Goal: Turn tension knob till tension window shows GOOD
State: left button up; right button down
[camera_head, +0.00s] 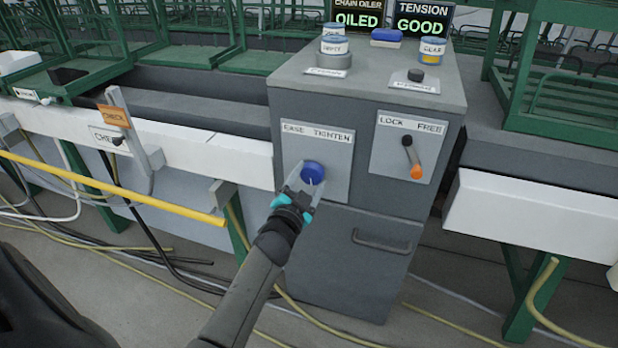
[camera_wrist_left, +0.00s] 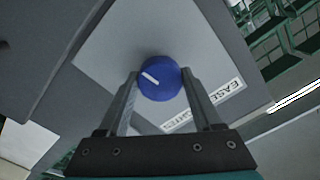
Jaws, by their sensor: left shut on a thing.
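The blue tension knob (camera_head: 312,173) sits on a pale plate (camera_head: 335,142) marked EASE and TIGHTEN on the front of the grey cabinet. My left gripper (camera_head: 303,187) is shut on the knob, one finger on each side. In the left wrist view the knob (camera_wrist_left: 160,78) shows a white pointer line, between the two fingers of the gripper (camera_wrist_left: 163,90). The tension window (camera_head: 422,20) at the top reads GOOD in green. My right gripper is not in view.
A LOCK/FREE lever (camera_head: 411,158) with an orange end is right of the knob plate. The chain oiler window (camera_head: 358,17) reads OILED. Tins stand on the cabinet top. A yellow bar (camera_head: 110,187) crosses the left side. Hoses lie on the floor.

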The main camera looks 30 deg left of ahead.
pick_arm(q)
jog(key=shift+m, duration=0.3)
jog(key=o, duration=1.4)
jog(key=shift+c, duration=0.2)
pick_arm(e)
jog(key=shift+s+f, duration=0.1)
pick_arm(q)
jog(key=shift+s, duration=0.3)
jog(key=p+v, duration=0.4)
jog(key=v, duration=1)
jog(key=shift+s+d, duration=0.2)
jog(key=shift+s, duration=0.1)
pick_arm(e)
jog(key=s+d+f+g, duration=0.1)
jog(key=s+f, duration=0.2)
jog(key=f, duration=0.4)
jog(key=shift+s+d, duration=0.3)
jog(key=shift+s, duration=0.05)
